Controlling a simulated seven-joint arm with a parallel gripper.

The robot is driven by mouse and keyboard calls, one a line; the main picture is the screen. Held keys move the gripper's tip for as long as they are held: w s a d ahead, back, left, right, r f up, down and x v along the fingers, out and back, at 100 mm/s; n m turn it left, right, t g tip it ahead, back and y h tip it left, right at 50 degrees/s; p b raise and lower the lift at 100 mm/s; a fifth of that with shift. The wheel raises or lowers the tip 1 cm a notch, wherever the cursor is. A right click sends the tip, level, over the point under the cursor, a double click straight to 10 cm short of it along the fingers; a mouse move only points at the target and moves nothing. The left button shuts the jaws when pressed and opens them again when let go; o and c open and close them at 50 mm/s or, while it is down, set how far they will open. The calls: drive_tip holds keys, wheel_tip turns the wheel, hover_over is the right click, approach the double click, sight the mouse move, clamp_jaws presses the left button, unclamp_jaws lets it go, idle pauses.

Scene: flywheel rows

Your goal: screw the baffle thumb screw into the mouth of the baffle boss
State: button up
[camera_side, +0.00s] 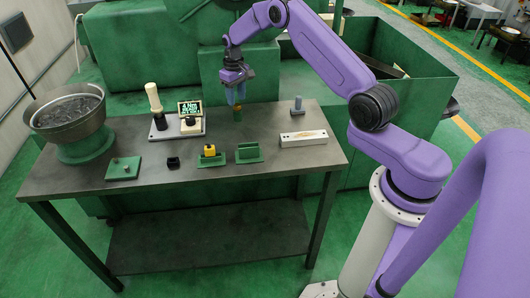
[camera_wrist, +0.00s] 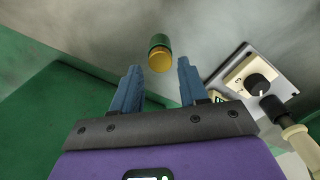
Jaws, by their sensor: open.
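A small upright cylinder (camera_side: 237,114), green with a gold end, stands on the table near its back edge. It also shows in the wrist view (camera_wrist: 160,54), gold end toward the camera. I cannot tell whether it is the baffle thumb screw or the boss. My gripper (camera_side: 236,103) is just above it, pointing down. In the wrist view my gripper (camera_wrist: 159,67) has its two blue fingers apart, with nothing held between them; the cylinder lies ahead of the gap. A green plate with a small grey knob (camera_side: 124,167) lies at the front left; its role is unclear.
A bowl feeder (camera_side: 70,117) stands at the left. A control panel (camera_side: 177,128) with a dial and a pale-handled post is left of my gripper. Green holders (camera_side: 249,153), one with a yellow block (camera_side: 209,151), sit in front. A white block (camera_side: 303,138) and grey post (camera_side: 297,106) are right.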

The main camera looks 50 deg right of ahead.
sight(237, 111)
drive_tip(key=shift+f, duration=1.3)
drive_tip(key=c, duration=0.7)
drive_tip(key=shift+m, duration=2.5)
drive_tip(key=shift+m, duration=0.7)
drive_tip(key=m, duration=0.3)
drive_tip(key=shift+m, duration=0.3)
